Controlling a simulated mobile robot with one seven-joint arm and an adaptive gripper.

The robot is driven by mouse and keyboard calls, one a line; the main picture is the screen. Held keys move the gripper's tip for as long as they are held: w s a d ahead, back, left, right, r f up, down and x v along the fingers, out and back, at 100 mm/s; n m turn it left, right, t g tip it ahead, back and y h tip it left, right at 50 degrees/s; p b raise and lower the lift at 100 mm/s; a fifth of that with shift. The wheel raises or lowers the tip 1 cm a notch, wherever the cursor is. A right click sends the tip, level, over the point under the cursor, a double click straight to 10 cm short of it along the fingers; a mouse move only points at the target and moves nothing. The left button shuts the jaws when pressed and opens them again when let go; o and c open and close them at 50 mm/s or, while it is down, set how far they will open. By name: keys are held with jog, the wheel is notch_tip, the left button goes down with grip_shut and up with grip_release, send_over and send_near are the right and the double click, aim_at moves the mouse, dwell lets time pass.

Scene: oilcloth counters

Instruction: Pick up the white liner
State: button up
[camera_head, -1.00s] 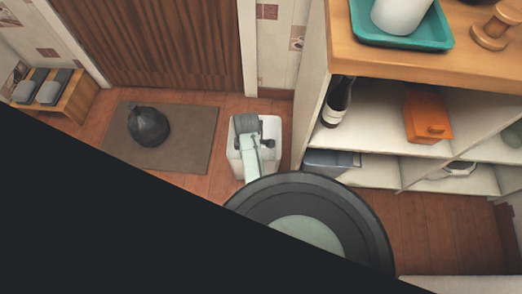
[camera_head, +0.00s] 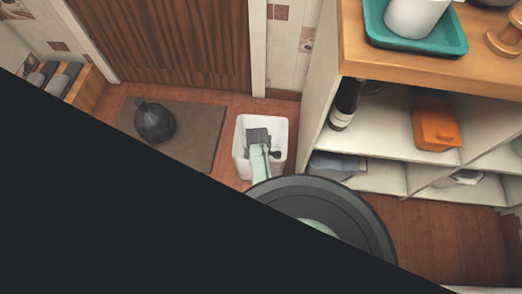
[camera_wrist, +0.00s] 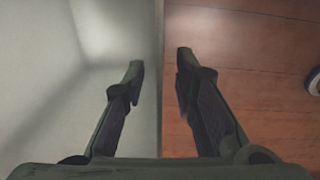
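The white liner (camera_head: 279,133) is an open-topped white box standing on the wooden floor beside the shelf unit. In the head view my gripper (camera_head: 259,137) is at its top opening, and my arm hides part of the near side. In the wrist view my gripper (camera_wrist: 160,60) is open, with its two fingers apart. The liner's pale inside (camera_wrist: 55,90) fills the left, and its wall edge runs between the fingers. The left finger is over the inside and the right finger over the floor outside. I cannot tell whether either finger touches the wall.
A black bag (camera_head: 154,122) sits on a brown mat (camera_head: 195,135) left of the liner. A shelf unit (camera_head: 325,85) stands close on the right, holding a dark bottle (camera_head: 345,104) and an orange container (camera_head: 435,122). A wooden door (camera_head: 165,45) is behind. Black covers the lower left.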

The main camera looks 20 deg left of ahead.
jog(key=shift+c, duration=0.3)
grip_shut()
